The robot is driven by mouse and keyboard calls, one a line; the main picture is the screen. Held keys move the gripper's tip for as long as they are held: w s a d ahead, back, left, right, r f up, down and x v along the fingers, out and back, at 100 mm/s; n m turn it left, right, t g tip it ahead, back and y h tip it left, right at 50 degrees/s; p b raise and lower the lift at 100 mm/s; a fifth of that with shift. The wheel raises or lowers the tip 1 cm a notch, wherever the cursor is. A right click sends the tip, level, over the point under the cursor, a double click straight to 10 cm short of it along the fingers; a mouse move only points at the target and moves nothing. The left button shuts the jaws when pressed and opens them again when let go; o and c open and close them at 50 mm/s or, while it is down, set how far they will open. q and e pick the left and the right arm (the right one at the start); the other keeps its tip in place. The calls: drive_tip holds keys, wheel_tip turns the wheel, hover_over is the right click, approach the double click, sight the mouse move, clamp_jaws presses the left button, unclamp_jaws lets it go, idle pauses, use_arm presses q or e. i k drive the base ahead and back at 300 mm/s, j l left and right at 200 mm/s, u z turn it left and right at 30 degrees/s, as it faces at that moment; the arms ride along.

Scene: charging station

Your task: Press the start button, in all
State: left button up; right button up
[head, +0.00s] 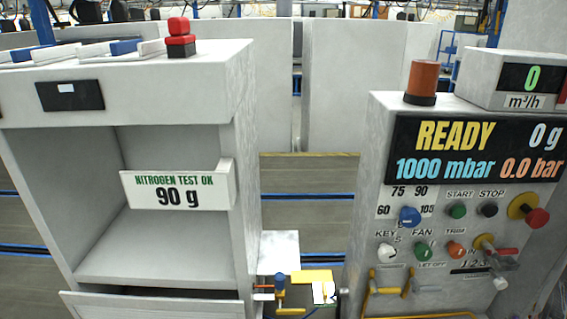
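The start button (457,211) is a small green knob under the START label on the grey control panel (370,190) at the right. A black stop button (489,210) sits just right of it. The display (475,150) above reads READY, 0 g, 1000 mbar and 0.0 bar. Nothing covers the start button. I cannot tell whether it is pressed in. Neither of my grippers shows in the head view.
Around the start button are a blue knob (410,216), a red knob on yellow (536,217), a green fan knob (422,251) and an orange knob (456,249). An orange beacon (422,78) tops the panel. A white cabinet (180,100) stands left, with a gap between.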

sight(458, 211)
drive_tip(key=k, duration=1.15)
